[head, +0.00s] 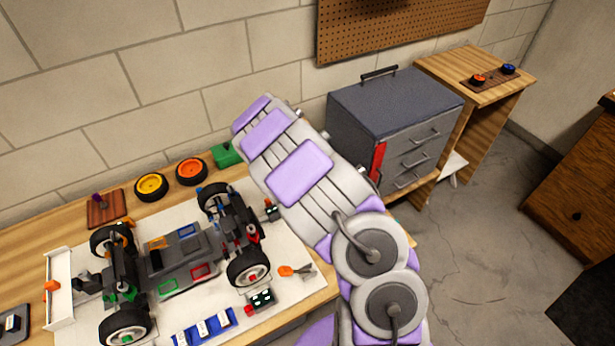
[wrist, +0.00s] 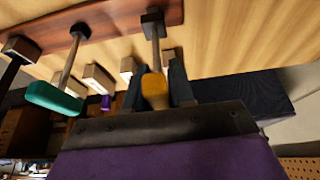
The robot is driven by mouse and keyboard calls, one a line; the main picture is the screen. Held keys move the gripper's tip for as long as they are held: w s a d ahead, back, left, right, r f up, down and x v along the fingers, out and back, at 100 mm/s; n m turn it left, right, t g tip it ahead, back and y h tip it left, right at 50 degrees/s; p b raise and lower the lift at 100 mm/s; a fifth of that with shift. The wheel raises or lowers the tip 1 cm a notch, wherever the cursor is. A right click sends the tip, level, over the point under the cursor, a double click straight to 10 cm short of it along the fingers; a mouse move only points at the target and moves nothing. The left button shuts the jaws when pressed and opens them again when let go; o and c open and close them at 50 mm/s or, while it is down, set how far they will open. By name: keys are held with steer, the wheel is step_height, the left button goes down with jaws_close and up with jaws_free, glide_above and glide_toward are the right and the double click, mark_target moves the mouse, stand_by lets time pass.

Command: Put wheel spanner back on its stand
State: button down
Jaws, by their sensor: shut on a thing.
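In the wrist view, my gripper (wrist: 157,80) has its dark fingers on either side of an orange handle and is shut on it. This orange-handled tool, which looks like the wheel spanner (wrist: 154,52), has a metal shaft and a dark head that overlaps the edge of a reddish-brown wooden stand (wrist: 115,14). I cannot tell whether the head touches the stand. A teal-handled tool (wrist: 56,98) is beside it, its shaft also reaching the stand. In the head view, my purple and grey arm hides the gripper and the held tool.
Pale blocks (wrist: 97,77) sit near the stand. In the head view, an RC car (head: 180,255) rests on a white mat on the bench, with wheels (head: 191,171) behind it. A grey drawer cabinet (head: 395,125) stands right of my arm. The floor beyond is clear.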

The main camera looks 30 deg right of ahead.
steer(key=shift+f, duration=1.05)
steer(key=c, duration=0.9)
jaws_free()
steer(key=p+v, duration=0.3)
steer(key=v, duration=1.4)
steer(key=shift+w+a+r, duration=0.1)
